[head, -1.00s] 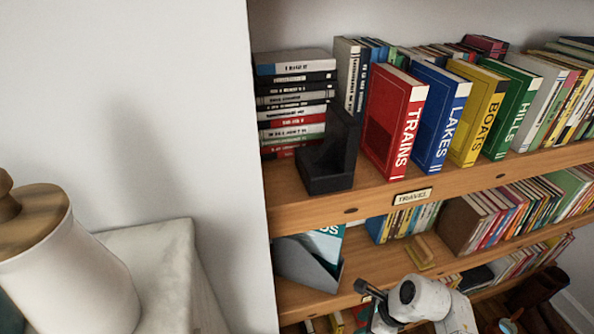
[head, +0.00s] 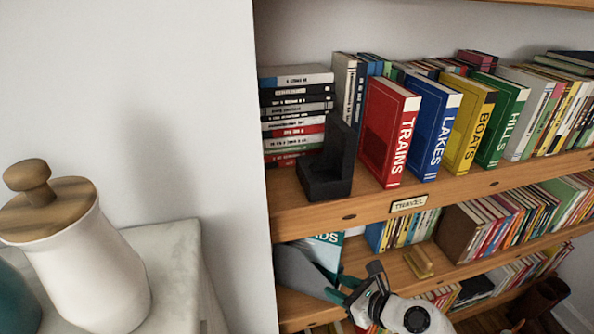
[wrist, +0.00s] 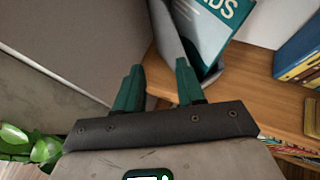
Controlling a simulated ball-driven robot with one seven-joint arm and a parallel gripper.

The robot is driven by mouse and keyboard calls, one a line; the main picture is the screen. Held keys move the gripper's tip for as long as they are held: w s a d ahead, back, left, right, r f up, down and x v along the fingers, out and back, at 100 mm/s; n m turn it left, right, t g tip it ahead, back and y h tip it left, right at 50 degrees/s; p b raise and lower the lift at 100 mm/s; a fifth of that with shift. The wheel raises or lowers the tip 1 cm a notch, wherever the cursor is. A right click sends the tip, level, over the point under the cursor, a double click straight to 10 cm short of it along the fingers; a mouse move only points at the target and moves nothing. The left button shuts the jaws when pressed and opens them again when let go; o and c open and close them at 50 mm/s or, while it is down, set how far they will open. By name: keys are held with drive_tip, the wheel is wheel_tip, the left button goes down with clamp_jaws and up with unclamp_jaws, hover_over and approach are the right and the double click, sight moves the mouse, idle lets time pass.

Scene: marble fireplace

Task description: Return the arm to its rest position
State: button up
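My gripper (head: 340,287) is in front of the lower shelf, at the bottom middle of the head view. Its two teal fingers also show in the wrist view (wrist: 158,66), spread apart with nothing between them, so it is open and empty. My white arm comes in from the bottom right of the head view. Beyond the fingers, a teal book (wrist: 218,30) with white letters leans in a grey holder (head: 298,272) on the lower shelf. The gripper overlaps part of the holder in the head view; I cannot tell whether they touch.
The upper shelf (head: 290,222) holds a black bookend (head: 327,172), a red TRAINS book (head: 388,135) and several other upright books. A white canister (head: 85,265) stands on the marble mantel (head: 180,270) at left.

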drive_tip(key=d+r+m+t+h, duration=0.2)
drive_tip(key=d+r+m+t, duration=0.25)
drive_tip(key=r+m, duration=0.25)
drive_tip(key=d+r+m+t+h, duration=0.2)
drive_tip(key=d+r+m+t, duration=0.1)
drive_tip(key=r+m+t, duration=0.4)
drive_tip(key=s+d+m+g+h, duration=0.6)
drive_tip(key=d+m+h, duration=0.5)
drive_tip(key=d+m, duration=0.45)
drive_tip(key=s+d+f+m+g, duration=0.3)
drive_tip(key=s+f+m+g, duration=0.4)
drive_tip(key=s+f+m, duration=0.55)
drive_tip(key=s+a+f+m+g+y, duration=0.1)
drive_tip(key=s+a+f+g+y, duration=0.2)
drive_tip(key=s, duration=0.5)
drive_tip(key=s+a+f+m+g+y, duration=0.2)
drive_tip(key=s+a+f+g+y, duration=0.2)
drive_tip(key=s, duration=0.3)
drive_tip(key=shift+s+a+f, duration=0.35)
drive_tip(key=shift+s+a, duration=0.05)
drive_tip(key=shift+a, duration=0.45)
